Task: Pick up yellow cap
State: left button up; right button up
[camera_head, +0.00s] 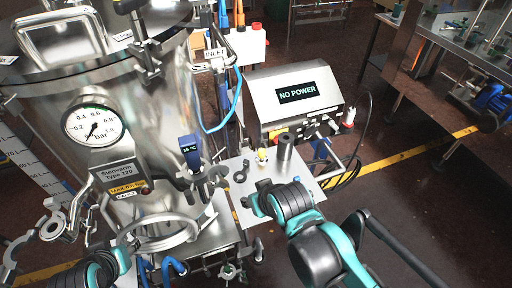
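A small yellow cap (262,154) stands on the steel plate (309,185) in front of the control box, just left of a dark grey cylinder. My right arm reaches in from the lower right. The visible end of my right gripper (254,203) is over the plate's near left part, on the near side of the cap and apart from it. Its fingers are too small and partly hidden by the wrist to tell their opening. My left arm shows only at the bottom left corner; its gripper cannot be made out.
The control box (291,96) reading NO POWER stands behind the plate. The dark cylinder (285,152) is close to the cap's right. A grey clamp (241,171) lies to its left. The large steel tank (150,90) with its gauge fills the left.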

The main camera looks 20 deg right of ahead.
aim_at(261, 159)
jog(key=k+l+z, duration=0.1)
jog(key=l, duration=0.25)
jog(key=k+l, duration=0.15)
jog(key=l, duration=0.2)
jog(key=k+l+z, duration=0.15)
jog(key=l, duration=0.2)
jog(key=l+z, duration=0.1)
jog(key=l, duration=0.25)
